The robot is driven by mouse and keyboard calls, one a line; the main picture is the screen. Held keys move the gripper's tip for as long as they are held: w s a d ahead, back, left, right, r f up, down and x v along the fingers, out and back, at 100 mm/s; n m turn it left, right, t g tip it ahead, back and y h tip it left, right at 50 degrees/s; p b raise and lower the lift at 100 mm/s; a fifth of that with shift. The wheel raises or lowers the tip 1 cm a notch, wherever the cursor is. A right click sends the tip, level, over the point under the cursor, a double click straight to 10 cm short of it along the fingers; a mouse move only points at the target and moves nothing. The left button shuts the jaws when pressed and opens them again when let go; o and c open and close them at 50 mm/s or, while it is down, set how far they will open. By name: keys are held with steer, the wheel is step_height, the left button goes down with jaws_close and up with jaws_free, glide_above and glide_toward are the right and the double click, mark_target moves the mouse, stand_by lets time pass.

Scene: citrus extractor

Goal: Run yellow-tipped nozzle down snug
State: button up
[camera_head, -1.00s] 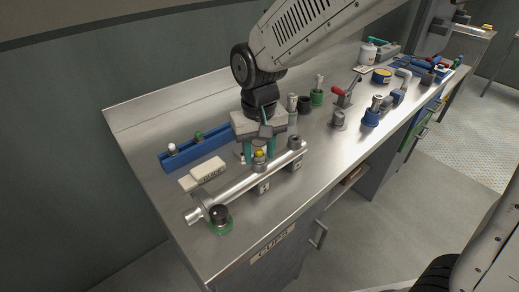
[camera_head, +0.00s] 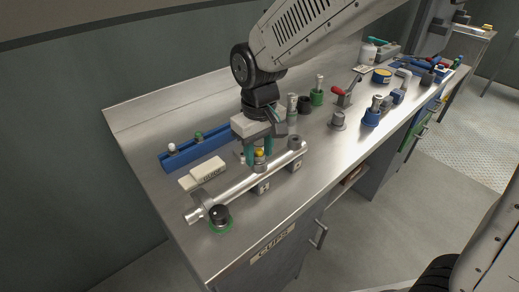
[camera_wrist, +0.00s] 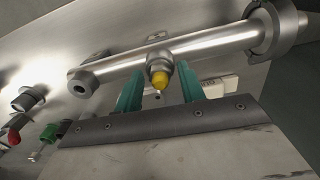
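The yellow-tipped nozzle (camera_head: 259,154) stands on a grey collar on top of the shiny metal pipe (camera_head: 236,188), near the pipe's middle. In the wrist view the nozzle's yellow tip (camera_wrist: 159,79) shows between the two teal fingers of my gripper (camera_wrist: 161,92). A narrow gap shows on each side, so the fingers look open and not pressed on it. In the head view my gripper (camera_head: 260,151) points down over the nozzle. How far down the nozzle sits in its collar cannot be told.
A black-capped fitting (camera_head: 219,213) in a green ring stands at the pipe's near end. A blue rack (camera_head: 196,152) and white blocks (camera_head: 208,169) lie left of the pipe. Green (camera_head: 317,97) and blue (camera_head: 372,117) fittings and a red-handled lever (camera_head: 341,94) stand to the right.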

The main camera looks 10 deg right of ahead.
steer(key=shift+n, duration=0.8)
steer(key=shift+n, duration=0.8)
steer(key=shift+n, duration=0.9)
steer(key=c, duration=0.5)
steer(key=shift+m, duration=0.9)
steer(key=shift+c, duration=0.2)
